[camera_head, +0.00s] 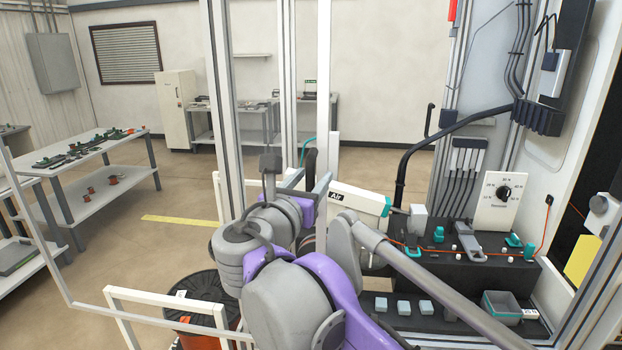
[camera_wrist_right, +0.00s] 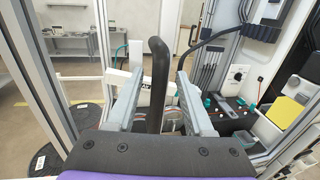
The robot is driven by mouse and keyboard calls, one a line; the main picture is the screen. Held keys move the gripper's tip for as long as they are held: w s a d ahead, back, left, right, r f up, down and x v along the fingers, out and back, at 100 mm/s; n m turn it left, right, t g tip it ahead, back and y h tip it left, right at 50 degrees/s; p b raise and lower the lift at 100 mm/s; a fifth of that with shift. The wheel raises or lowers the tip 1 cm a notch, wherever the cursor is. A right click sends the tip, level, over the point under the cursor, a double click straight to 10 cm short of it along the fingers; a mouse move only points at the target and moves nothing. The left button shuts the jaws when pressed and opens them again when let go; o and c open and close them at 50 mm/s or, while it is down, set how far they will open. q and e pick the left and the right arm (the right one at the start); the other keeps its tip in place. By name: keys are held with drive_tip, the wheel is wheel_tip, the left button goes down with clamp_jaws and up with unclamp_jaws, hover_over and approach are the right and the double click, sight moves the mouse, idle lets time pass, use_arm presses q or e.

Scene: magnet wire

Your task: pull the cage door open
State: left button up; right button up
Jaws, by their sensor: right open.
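A black upright door handle (camera_wrist_right: 157,85) stands between the two fingers of my right gripper (camera_wrist_right: 160,78) in the right wrist view. The fingers are spread on either side of it, with a visible gap at each side. In the head view the right gripper (camera_head: 308,182) is partly hidden by my own purple and grey arm, and the dark handle (camera_head: 310,160) shows just beyond it. Pale metal uprights of the cage (camera_head: 323,90) rise beside the gripper. Which bars belong to the door itself is hard to tell. My left gripper is not seen.
Right of my arm is a black bench (camera_head: 455,262) with teal parts, a grey bin (camera_head: 501,306) and a dial panel (camera_head: 502,203). A white "Air" unit (camera_head: 355,203) sits behind the gripper. A workbench (camera_head: 95,150) stands left, with open floor between.

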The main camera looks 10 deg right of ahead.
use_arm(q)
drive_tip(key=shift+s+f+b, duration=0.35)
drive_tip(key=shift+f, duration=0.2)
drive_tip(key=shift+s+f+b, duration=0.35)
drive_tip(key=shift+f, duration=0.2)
use_arm(e)
drive_tip(key=v, duration=1)
drive_tip(key=shift+s, duration=0.3)
drive_tip(key=shift+a, duration=0.1)
drive_tip(key=s+d+f+m+g+y, duration=0.1)
drive_tip(key=s+d+f+m+g, duration=0.15)
drive_tip(key=d+f+m, duration=0.4)
drive_tip(key=s+d+f+m+g, duration=0.1)
drive_tip(key=d+f+m+g, duration=0.25)
drive_tip(key=f, duration=0.65)
drive_tip(key=s+d+f+m+g+y, duration=0.15)
drive_tip(key=d+f+m, duration=0.3)
drive_tip(key=f, duration=0.45)
drive_tip(key=s+d+f+m+g+y, duration=0.1)
drive_tip(key=s+f+m+y, duration=0.1)
drive_tip(key=s+f+m, duration=0.3)
drive_tip(key=s+d+f+m+g+y, duration=0.1)
drive_tip(key=s+f+m, duration=0.4)
drive_tip(key=f+m, duration=0.6)
drive_tip(key=shift+f+g+y, duration=0.45)
drive_tip(key=shift+f+y, duration=0.35)
drive_tip(key=shift+y, duration=0.25)
